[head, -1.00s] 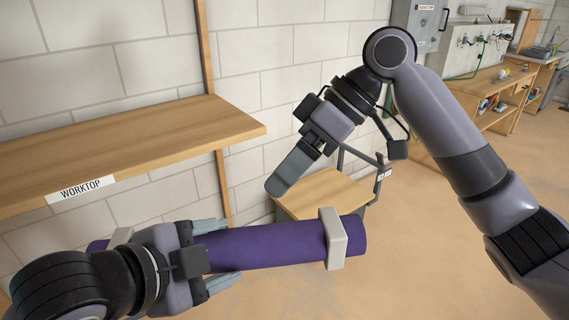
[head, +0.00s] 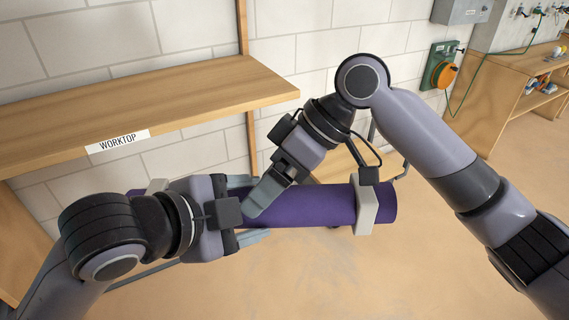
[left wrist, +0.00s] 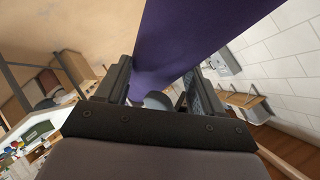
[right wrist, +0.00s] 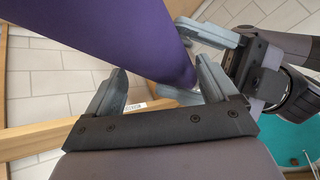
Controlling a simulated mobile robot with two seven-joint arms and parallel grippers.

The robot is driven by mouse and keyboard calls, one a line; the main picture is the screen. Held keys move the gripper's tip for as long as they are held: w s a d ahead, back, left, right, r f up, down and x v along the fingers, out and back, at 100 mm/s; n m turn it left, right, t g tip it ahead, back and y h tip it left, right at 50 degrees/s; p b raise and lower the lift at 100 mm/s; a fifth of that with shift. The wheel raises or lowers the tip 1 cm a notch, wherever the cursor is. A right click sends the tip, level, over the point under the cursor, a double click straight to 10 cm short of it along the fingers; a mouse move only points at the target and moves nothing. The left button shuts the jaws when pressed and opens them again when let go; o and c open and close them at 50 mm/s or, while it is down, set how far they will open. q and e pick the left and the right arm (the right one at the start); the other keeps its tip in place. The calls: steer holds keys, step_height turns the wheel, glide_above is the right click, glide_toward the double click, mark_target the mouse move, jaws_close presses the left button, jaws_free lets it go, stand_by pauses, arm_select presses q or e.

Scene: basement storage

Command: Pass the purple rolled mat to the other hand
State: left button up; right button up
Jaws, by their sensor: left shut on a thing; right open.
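The purple rolled mat (head: 310,204) lies level in front of me, with a pale grey band (head: 364,205) near its right end. My left gripper (head: 250,209) is shut around it, left of its middle. The mat also fills the top of the left wrist view (left wrist: 190,40). My right gripper (head: 262,194) is open and reaches down at the mat close beside the left fingers. In the right wrist view the mat (right wrist: 110,35) passes between or just beyond the open right fingers; I cannot tell if they touch it. The mat's left part is partly hidden behind my left wrist.
A wooden worktop (head: 200,92) with a "WORKTOP" label runs along the wall at the left. A wooden workbench (head: 525,95) stands at the far right, near an orange and green device (head: 443,72) on the wall. The floor right of the mat is clear.

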steer(key=shift+a+f, duration=0.15)
steer(key=shift+f, duration=0.1)
steer(key=c, duration=0.8)
arm_select(q)
steer(key=o, duration=0.9)
arm_select(e)
steer(key=shift+r, duration=0.1)
steer(key=c, duration=0.3)
arm_select(q)
steer(key=o, duration=0.5)
arm_select(e)
steer(key=shift+c, duration=0.2)
arm_select(q)
steer(key=shift+r, duration=0.1)
